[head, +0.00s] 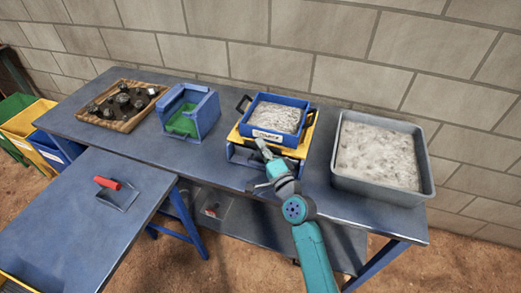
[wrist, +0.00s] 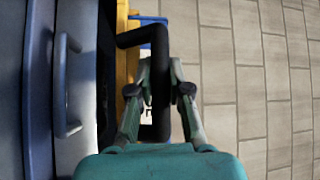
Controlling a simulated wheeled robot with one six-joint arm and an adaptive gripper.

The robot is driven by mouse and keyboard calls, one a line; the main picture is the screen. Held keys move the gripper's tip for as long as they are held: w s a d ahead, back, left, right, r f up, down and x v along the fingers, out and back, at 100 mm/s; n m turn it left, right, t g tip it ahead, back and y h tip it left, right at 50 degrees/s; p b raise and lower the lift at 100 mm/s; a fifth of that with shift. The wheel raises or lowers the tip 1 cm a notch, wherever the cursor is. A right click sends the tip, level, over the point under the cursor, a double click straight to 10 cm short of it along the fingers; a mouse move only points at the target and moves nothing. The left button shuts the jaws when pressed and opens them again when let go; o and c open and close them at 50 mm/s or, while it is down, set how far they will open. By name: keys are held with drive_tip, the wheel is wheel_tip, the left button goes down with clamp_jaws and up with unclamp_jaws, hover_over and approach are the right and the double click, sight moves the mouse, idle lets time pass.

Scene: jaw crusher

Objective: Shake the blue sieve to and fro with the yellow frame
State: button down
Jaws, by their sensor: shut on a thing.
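The blue sieve (head: 289,139) holds pale grey granular material and has a white label on its front and black side handles. It sits on the yellow frame (head: 290,151), which rests on a blue stand on the bench. My gripper (head: 262,148) is at the front of the frame. In the wrist view my gripper (wrist: 160,78) has its fingers closed on either side of a black handle bar (wrist: 160,45). A strip of the yellow frame (wrist: 126,70) shows just left of the bar. The grip itself is partly hidden by my arm in the head view.
A grey tray (head: 343,179) of pale material stands close at right on the bench (head: 225,165). A blue box (head: 205,112) with green inside and a wooden tray (head: 91,117) of dark rocks stand left. A red-handled tool (head: 108,183) lies on the front table. A block wall is behind.

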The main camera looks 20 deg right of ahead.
sight(263, 134)
drive_tip(key=w+d, duration=0.2)
drive_tip(key=w, duration=0.1)
drive_tip(key=shift+w+d, duration=0.25)
drive_tip(key=shift+w, duration=0.05)
drive_tip(key=c, duration=1.1)
unclamp_jaws()
drive_tip(key=v, duration=1.2)
drive_tip(key=shift+r, duration=0.1)
